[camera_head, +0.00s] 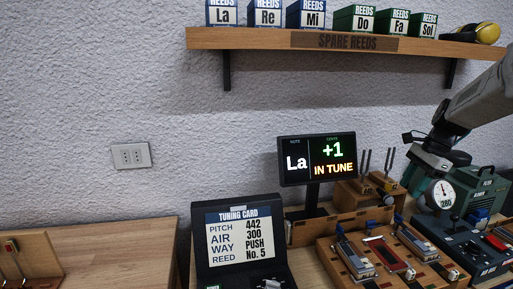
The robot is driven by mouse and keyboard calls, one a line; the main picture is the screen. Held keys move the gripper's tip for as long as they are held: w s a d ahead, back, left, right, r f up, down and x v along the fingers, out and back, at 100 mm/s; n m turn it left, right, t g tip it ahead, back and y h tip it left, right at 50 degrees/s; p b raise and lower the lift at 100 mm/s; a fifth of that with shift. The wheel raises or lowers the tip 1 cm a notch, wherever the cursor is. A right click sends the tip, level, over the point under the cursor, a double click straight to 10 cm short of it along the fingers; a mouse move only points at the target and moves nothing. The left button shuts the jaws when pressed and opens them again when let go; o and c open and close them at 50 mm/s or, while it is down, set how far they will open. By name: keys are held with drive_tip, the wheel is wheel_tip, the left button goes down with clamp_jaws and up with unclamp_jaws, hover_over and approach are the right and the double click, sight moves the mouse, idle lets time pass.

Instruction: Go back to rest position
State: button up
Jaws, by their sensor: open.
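My gripper (416,180) is at the right of the picture, at the end of my grey arm, which comes in from the upper right. It points down and its jaws are open. I see nothing held in it, though its fingertips are small and partly lost against the things behind. In the picture it overlaps the left edge of a green box (483,187) and sits just above a round white gauge (440,194) reading about 280. I cannot tell whether it touches either.
A tuner screen (317,160) shows La, +1, IN TUNE. A tuning card (239,240) stands in a black case. A wooden tray (330,262) holds several reed pieces. A shelf (250,38) with reed boxes hangs above. The left table (110,245) is mostly bare.

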drive_tip(key=s+a+r+n+h, duration=0.1)
drive_tip(key=s+a+n, duration=0.4)
drive_tip(key=s, duration=0.7)
drive_tip(key=s+a+r+n+h, duration=0.1)
drive_tip(key=s+a+n, duration=0.5)
drive_tip(key=s, duration=0.6)
drive_tip(key=s+a+r+n+h, duration=0.1)
drive_tip(key=s+a+n, duration=0.5)
drive_tip(key=s, duration=0.6)
drive_tip(key=shift+a+t, duration=0.3)
drive_tip(key=shift+a, duration=0.65)
